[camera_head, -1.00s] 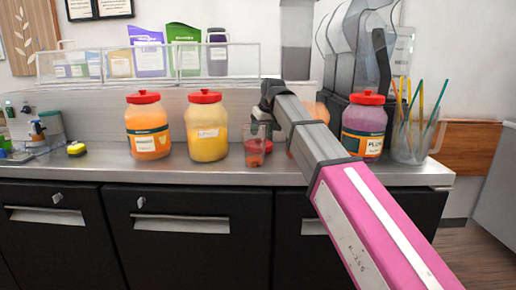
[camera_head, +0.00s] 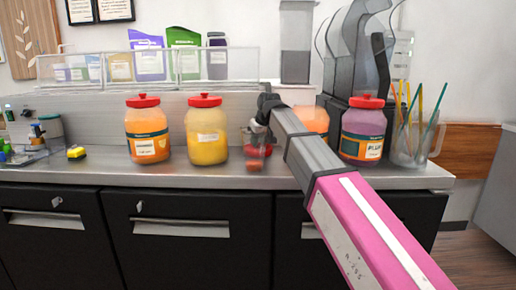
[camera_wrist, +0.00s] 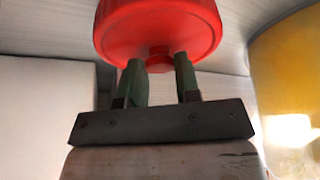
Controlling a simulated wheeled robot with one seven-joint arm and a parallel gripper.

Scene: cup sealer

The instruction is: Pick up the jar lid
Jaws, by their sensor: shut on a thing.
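The red jar lid (camera_wrist: 158,25) has a round disc and a small knob. In the wrist view it fills the top middle, with the knob between the two green fingers of my gripper (camera_wrist: 160,66). My gripper is shut on the knob. In the head view my gripper (camera_head: 259,132) is over the counter, right of the yellow jar (camera_head: 208,140), at a clear cup (camera_head: 246,140). Red shows beneath the gripper there, but cup and lid are blurred together. A peach jar (camera_head: 314,118) is partly hidden by my arm, with no red lid showing on it.
An orange jar (camera_head: 147,135) and a purple plum jar (camera_head: 362,133), both red-lidded, stand on the steel counter (camera_head: 110,172). A clear pitcher (camera_head: 411,140) with colored sticks is at the right. A clear rack (camera_head: 230,65) is behind. The counter's front strip is mostly clear.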

